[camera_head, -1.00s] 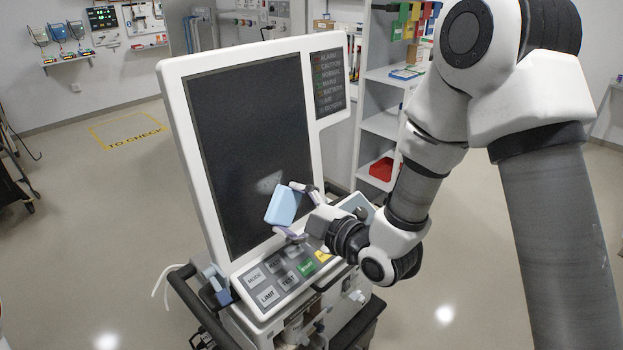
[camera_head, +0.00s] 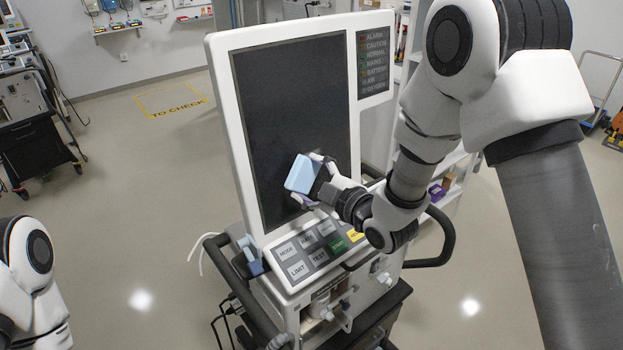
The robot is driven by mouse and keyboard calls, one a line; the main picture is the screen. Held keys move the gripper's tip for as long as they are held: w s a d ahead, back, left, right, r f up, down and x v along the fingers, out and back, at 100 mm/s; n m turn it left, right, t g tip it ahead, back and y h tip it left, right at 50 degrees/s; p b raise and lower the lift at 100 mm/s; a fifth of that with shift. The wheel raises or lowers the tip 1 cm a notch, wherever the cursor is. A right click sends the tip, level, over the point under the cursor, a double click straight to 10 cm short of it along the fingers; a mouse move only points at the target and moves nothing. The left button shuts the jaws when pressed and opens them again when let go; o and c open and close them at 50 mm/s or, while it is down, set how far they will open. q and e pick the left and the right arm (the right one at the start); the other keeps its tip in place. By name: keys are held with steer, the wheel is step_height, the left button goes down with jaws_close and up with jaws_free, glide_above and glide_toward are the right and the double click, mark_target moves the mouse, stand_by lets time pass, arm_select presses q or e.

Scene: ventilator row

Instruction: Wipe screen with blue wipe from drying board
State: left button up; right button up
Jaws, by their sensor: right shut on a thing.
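The blue wipe (camera_head: 301,174) is a light blue block-like pad. My right gripper (camera_head: 312,180) is shut on it and holds it in front of the lower middle of the dark screen (camera_head: 290,110). I cannot tell whether the wipe touches the screen. The screen sits upright in a white frame on the ventilator, with a label strip at its upper right. A whitish mark seen earlier on the screen does not show now; the wipe and gripper cover part of that area. My left arm shows at the lower left, but its gripper is out of view. I see no drying board.
Below the screen is a key panel (camera_head: 318,252) with grey, green and yellow keys. A black handle (camera_head: 440,240) sticks out at the cart's right. A dark cart (camera_head: 35,140) stands at the far left. Shelves stand behind the right arm.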

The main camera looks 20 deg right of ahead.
steer(key=shift+x, duration=1.1)
stand_by(0.3)
